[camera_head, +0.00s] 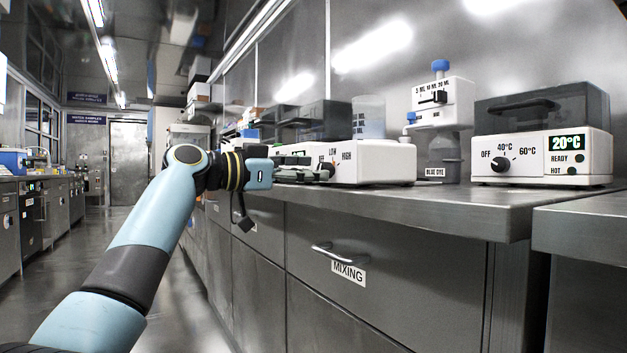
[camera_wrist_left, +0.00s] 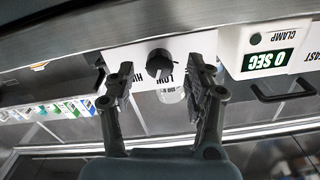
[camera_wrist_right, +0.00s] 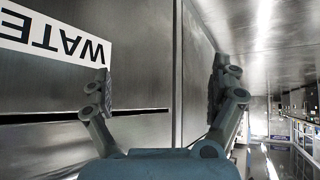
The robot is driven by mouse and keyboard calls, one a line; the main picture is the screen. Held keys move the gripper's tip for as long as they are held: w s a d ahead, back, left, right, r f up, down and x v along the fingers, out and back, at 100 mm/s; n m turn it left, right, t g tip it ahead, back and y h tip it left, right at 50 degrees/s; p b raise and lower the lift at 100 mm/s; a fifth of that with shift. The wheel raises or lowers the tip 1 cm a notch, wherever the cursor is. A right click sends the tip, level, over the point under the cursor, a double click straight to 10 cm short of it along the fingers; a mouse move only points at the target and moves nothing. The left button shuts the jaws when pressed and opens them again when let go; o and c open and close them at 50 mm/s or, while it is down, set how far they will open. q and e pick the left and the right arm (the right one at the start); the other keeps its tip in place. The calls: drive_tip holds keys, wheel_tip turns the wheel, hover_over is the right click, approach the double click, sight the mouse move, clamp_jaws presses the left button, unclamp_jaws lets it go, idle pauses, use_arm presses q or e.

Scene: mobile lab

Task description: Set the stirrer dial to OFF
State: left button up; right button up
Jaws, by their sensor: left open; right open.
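The stirrer (camera_head: 372,162) is a white box with LOW and HIGH marks on its front, standing on the bench. Its dark round dial (camera_wrist_left: 160,62) shows in the left wrist view, with the printed letters upside down below it. I cannot read its pointer. My left gripper (camera_head: 322,170) is at the stirrer's front. In the left wrist view this gripper (camera_wrist_left: 160,75) is open, one finger on each side of the dial, with no clear contact. My right gripper (camera_wrist_right: 160,82) is open and empty, outside the head view.
A blue-topped dispenser (camera_head: 440,92) stands between. A MIXING drawer handle (camera_head: 338,252) juts out below the bench. My right gripper faces metal fronts with a large label (camera_wrist_right: 55,38).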

use_arm(q)
drive_tip(key=shift+w+d, duration=0.45)
drive_tip(key=shift+d, duration=0.15)
use_arm(e)
drive_tip(key=shift+s+f+t, duration=0.1)
drive_tip(key=shift+f+t, duration=0.1)
drive_tip(key=shift+t, duration=0.1)
